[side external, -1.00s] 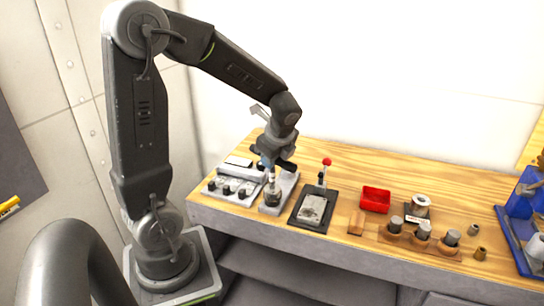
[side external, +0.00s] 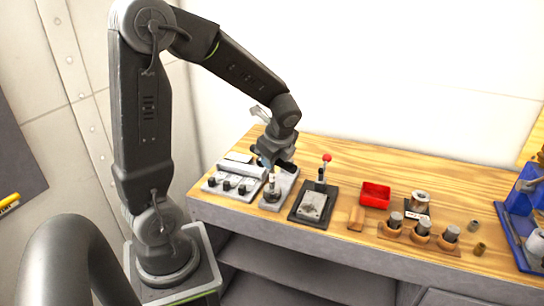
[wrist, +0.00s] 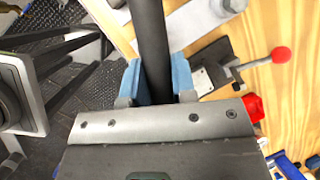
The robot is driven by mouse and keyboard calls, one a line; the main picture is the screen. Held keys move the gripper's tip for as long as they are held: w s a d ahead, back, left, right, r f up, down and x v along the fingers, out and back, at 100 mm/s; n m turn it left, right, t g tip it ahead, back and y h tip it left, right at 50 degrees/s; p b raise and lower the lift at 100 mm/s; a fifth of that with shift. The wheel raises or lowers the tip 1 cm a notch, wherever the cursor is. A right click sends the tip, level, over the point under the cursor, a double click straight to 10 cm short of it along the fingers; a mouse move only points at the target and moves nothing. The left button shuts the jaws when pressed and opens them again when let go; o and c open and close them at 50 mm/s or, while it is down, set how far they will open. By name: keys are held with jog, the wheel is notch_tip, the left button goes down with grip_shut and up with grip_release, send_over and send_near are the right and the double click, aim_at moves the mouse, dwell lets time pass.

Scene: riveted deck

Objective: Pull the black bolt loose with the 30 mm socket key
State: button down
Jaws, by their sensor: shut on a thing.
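My gripper (side external: 273,166) is above the small grey block (side external: 287,184) near the left end of the bench. In the wrist view its blue fingers (wrist: 157,82) are shut on a dark round shaft (wrist: 151,35), which looks like the socket key. In the side view a pale, narrow piece with a dark lower part (side external: 271,195) stands upright on the block below the fingers. I cannot tell key from bolt there, nor whether they are engaged. The size marking cannot be read.
A grey unit with several black knobs (side external: 227,186) is left of the block. To the right are a dark plate with a red-knobbed lever (side external: 326,158), a red tray (side external: 375,194) and a wooden rack (side external: 420,244) holding grey cylinders. Open bench lies behind them.

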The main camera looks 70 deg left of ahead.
jog(key=shift+f, duration=0.45)
dwell(0.3)
dwell(0.3)
jog(key=n+g, duration=0.1)
jog(key=n, duration=0.1)
jog(key=n+g, duration=0.1)
jog(key=n, duration=0.2)
jog(key=shift+h, duration=0.3)
dwell(0.4)
jog(key=shift+r, duration=2.9)
